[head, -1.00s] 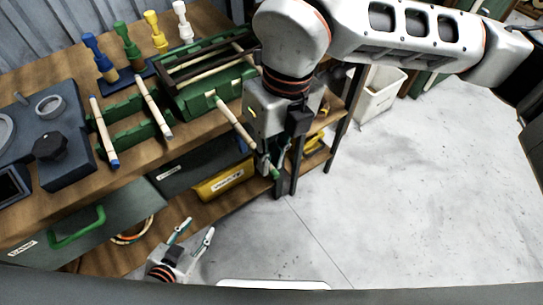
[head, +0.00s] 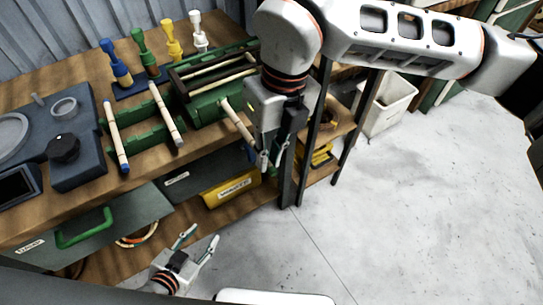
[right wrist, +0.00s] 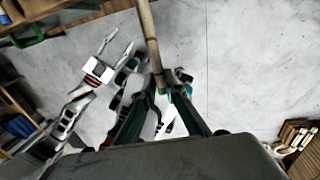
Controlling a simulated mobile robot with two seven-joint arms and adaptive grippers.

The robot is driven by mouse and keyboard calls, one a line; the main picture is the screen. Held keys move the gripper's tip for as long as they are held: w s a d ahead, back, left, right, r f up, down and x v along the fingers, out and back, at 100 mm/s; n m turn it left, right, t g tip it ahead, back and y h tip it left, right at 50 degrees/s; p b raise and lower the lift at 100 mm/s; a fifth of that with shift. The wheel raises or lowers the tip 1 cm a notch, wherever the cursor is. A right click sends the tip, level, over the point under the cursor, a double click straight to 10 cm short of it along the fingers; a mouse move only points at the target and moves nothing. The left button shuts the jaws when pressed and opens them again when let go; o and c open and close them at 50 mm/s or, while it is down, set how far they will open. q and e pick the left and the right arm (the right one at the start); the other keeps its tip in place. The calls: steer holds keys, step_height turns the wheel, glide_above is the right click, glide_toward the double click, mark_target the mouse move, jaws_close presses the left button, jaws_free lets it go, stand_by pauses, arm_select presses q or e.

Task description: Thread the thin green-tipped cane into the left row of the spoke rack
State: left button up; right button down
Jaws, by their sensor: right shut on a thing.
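My right gripper (head: 268,160) is shut on a thin pale cane (head: 236,120), off the front edge of the bench. The cane's far end reaches up-left to the front of the green rack (head: 213,103); I cannot tell if it is inside it. In the right wrist view the cane (right wrist: 149,42) runs from the top edge down to between the fingers of my right gripper (right wrist: 168,88). A green tip is not clear now. My left gripper (head: 200,240) is open and empty, low in front of the bench.
A dark machine (head: 75,160) is at left. A yellow bin (head: 231,188) sits on the lower shelf.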

mark_target(239, 121)
stand_by(0.3)
arm_select(q)
steer(key=shift+f, duration=0.1)
arm_select(e)
steer(key=shift+w+a, duration=0.6)
steer(key=shift+w, duration=0.2)
steer(key=shift+w+a, duration=0.55)
steer(key=shift+w, duration=0.25)
steer(key=shift+w, duration=0.1)
arm_select(q)
steer(key=shift+s+f, duration=0.15)
steer(key=shift+f, duration=0.05)
arm_select(e)
steer(key=shift+w+a, duration=0.6)
steer(key=shift+w, duration=0.2)
steer(key=shift+w+a, duration=0.6)
steer(key=shift+w, duration=0.15)
steer(key=shift+w, duration=0.1)
arm_select(q)
steer(key=shift+s+f+b, duration=0.25)
steer(key=shift+f+b, duration=0.2)
steer(key=shift+f, duration=0.05)
arm_select(e)
steer(key=shift+w+a, duration=1.2)
steer(key=shift+w, duration=0.3)
